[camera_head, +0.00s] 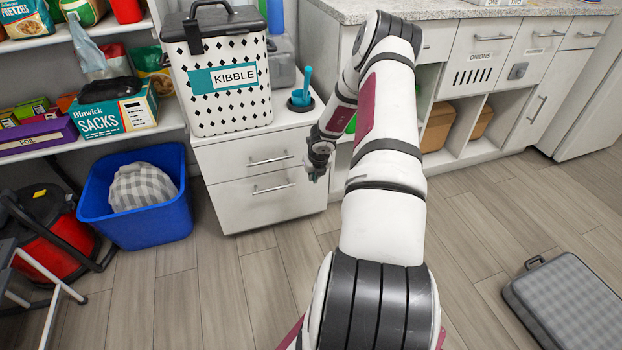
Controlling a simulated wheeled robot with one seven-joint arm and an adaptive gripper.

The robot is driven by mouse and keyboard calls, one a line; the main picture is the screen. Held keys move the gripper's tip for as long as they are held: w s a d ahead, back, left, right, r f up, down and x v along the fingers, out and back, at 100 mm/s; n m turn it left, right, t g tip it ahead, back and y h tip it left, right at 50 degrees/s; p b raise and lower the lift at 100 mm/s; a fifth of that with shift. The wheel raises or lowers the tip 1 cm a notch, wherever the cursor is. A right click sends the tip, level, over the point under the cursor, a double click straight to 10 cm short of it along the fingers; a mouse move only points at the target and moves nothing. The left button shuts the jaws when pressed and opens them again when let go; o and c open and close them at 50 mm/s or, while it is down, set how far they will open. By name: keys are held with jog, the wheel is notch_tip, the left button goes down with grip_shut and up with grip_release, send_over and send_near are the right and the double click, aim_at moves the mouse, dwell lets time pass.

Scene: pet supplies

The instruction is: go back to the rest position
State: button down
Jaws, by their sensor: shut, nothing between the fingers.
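My arm reaches forward from the bottom of the head view and bends down to the left at its far end. My gripper (316,174) is small in the picture, pointing down in front of the right edge of the white drawer cabinet (228,190). It is shut and I see nothing held in it. Whether it touches the cabinet I cannot tell.
A kibble bin (222,104) and a blue scoop in a dark holder (301,103) stand on the cabinet. A blue tub (146,232) with a checked cloth is left. A grey case (570,300) lies right. Floor between is clear.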

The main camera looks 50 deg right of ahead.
jog(key=p+v, duration=0.1)
jog(key=v, duration=0.4)
jog(key=shift+s+a+r, duration=0.1)
jog(key=shift+r, duration=0.2)
